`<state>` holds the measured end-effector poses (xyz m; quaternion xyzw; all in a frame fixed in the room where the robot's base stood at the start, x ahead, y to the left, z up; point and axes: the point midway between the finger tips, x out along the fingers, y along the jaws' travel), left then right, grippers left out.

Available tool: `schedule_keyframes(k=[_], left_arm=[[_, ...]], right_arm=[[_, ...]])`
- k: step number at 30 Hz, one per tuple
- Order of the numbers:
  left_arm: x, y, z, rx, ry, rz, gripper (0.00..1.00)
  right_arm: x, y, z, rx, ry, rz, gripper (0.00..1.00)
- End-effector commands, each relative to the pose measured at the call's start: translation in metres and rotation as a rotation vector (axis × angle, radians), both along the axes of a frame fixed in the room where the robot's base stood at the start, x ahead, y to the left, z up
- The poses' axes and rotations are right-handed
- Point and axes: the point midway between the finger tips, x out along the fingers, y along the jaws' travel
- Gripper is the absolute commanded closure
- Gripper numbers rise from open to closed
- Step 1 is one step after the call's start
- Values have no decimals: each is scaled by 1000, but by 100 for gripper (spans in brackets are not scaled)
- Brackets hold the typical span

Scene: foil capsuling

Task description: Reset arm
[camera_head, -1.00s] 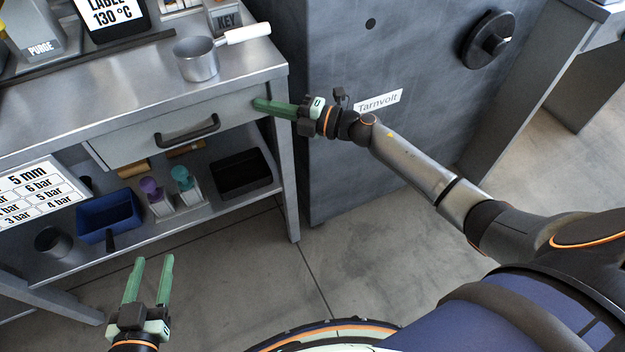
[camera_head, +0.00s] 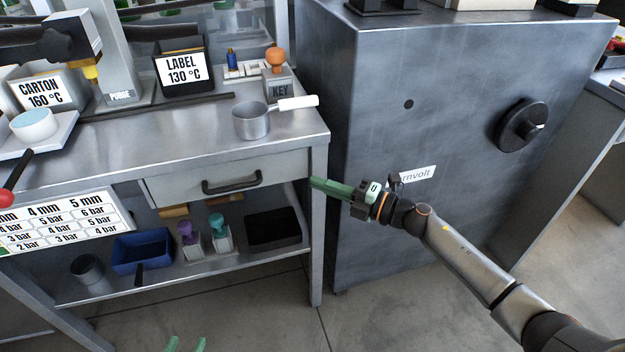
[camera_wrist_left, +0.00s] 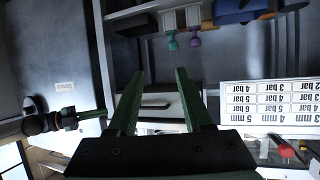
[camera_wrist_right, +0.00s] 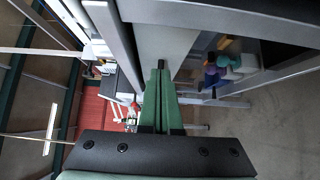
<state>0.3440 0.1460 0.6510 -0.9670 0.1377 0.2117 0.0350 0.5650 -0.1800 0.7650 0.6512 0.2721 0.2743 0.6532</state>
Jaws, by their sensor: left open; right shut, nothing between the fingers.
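My right gripper (camera_head: 332,187) reaches in from the right, its green fingers shut and empty, beside the right end of the bench drawer (camera_head: 228,178). In the right wrist view its fingers (camera_wrist_right: 161,95) lie together with nothing between them. Only the fingertips of my left gripper (camera_head: 186,344) show at the bottom edge of the head view. In the left wrist view its two green fingers (camera_wrist_left: 158,98) stand wide apart and empty, with the drawer front in the distance between them.
A metal saucepan (camera_head: 251,122) with a white handle stands on the bench top (camera_head: 190,135). A large grey cabinet (camera_head: 440,85) stands to the right. The floor in front is clear.

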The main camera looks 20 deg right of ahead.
Motion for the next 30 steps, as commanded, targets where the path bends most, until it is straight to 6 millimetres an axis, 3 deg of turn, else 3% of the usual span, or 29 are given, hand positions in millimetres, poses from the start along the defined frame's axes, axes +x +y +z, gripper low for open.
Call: schedule_keyframes(k=[3, 9, 17, 23, 26, 30], left_arm=[[-5, 0, -9, 0, 46, 2, 50], [-10, 0, -18, 2, 86, 3, 50], [-12, 1, -21, 4, 102, 4, 50], [-12, 1, -21, 3, 102, 4, 50], [-12, 1, -21, 3, 101, 4, 50], [-12, 1, -21, 3, 100, 4, 50]], right_arm=[[-21, -20, -1, -4, 4, 1, 100], [-44, -43, -1, -1, 4, 2, 100], [-53, -53, 0, 0, 0, 2, 100], [-59, -43, -6, 73, 37, -32, 100], [-72, -27, -17, 242, 135, -121, 100], [-105, -9, -49, 575, 402, -338, 100]])
